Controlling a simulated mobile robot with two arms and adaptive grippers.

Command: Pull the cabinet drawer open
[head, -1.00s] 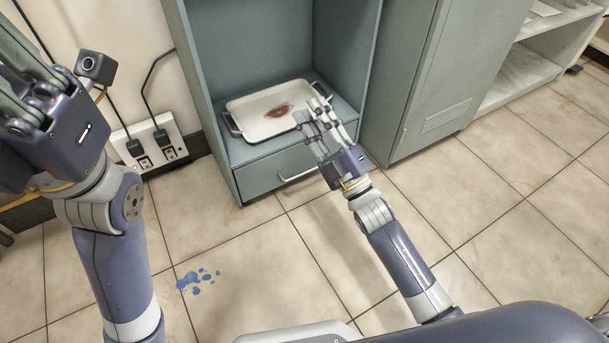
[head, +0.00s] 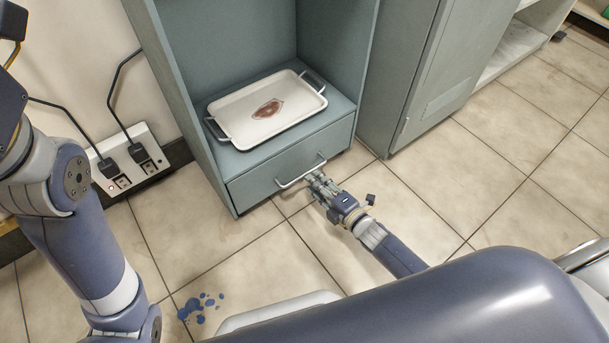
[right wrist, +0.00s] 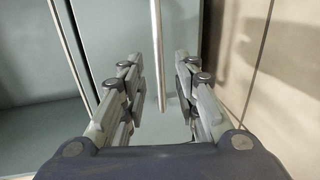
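The cabinet drawer (head: 252,187) is the grey-green front at the bottom of the open cabinet in the head view. It looks shut, flush with the frame. Its thin metal bar handle (head: 290,182) runs across the front. My right gripper (head: 312,177) is at the right part of the handle, low over the floor. In the right wrist view the open fingers of this gripper (right wrist: 158,72) stand on either side of the handle bar (right wrist: 157,45), with gaps visible. Of my left arm, only the arm and part of the wrist show at the left; its fingers are out of view.
A white tray (head: 235,105) with a reddish-brown stain lies on the shelf above the drawer. A closed grey locker (head: 415,75) stands to the right. Power sockets (head: 125,160) with plugs are on the left. Blue spots (head: 200,305) mark the otherwise clear tiled floor.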

